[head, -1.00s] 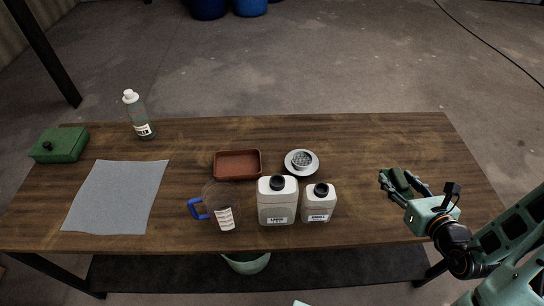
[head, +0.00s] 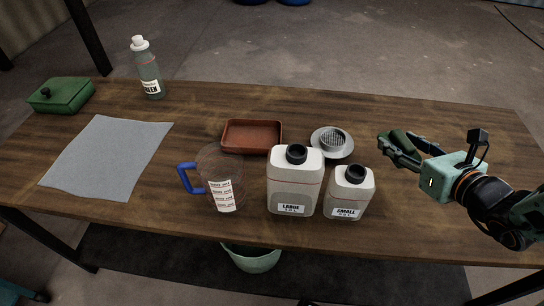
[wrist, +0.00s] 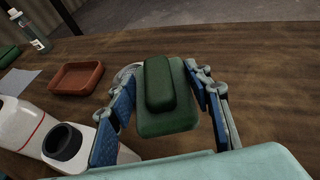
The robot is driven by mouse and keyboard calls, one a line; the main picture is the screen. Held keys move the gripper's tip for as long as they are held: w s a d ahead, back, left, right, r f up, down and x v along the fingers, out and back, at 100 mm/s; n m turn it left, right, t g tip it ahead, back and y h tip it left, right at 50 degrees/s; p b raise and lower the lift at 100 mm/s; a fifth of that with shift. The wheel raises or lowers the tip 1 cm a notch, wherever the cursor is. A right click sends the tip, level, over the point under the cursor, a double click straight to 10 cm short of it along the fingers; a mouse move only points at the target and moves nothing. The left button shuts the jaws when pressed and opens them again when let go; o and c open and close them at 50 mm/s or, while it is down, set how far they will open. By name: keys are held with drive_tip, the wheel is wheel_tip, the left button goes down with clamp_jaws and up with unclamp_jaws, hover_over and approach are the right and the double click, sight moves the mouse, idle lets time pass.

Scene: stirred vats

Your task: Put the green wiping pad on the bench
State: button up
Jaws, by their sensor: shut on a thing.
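The green wiping pad (wrist: 167,121), a green block with a darker raised grip on top, is between the fingers of my gripper (wrist: 160,90). In the head view the pad (head: 401,142) shows as a small dark green shape at the fingertips of my gripper (head: 404,148). My gripper is shut on it, above the right part of the wooden bench (head: 430,225). Whether the pad touches the bench top cannot be told.
A small jug (head: 349,192), a large jug (head: 295,182), a clear pitcher (head: 222,175), a brown tray (head: 251,136) and a grey dish (head: 332,142) stand left of my gripper. A grey cloth (head: 108,155), bottle (head: 149,72) and green box (head: 62,95) are farther left. The right bench top is clear.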

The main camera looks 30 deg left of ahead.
drive_tip(key=shift+s+a+f, duration=0.1)
drive_tip(key=shift+s+a, duration=0.05)
drive_tip(key=shift+a, duration=0.2)
drive_tip(key=shift+w+p, duration=0.35)
drive_tip(key=shift+p, duration=0.25)
drive_tip(key=p, duration=0.1)
drive_tip(key=w+p, duration=0.1)
drive_tip(key=shift+w+f+p, duration=0.3)
drive_tip(key=shift+f+p, duration=0.05)
drive_tip(key=shift+p, duration=0.05)
drive_tip(key=w+f, duration=0.2)
drive_tip(key=w, duration=0.1)
drive_tip(key=w+f+b, duration=0.1)
drive_tip(key=w+f, duration=0.2)
drive_tip(key=w, duration=0.1)
drive_tip(key=w+f, duration=0.3)
drive_tip(key=shift+w+d+b, duration=0.1)
drive_tip(key=shift+w+b, duration=0.1)
drive_tip(key=shift+b, duration=0.15)
drive_tip(key=shift+w+f, duration=0.7)
drive_tip(key=shift+f, duration=1.45)
drive_tip(key=shift+f+b, duration=0.1)
drive_tip(key=shift+b, duration=0.25)
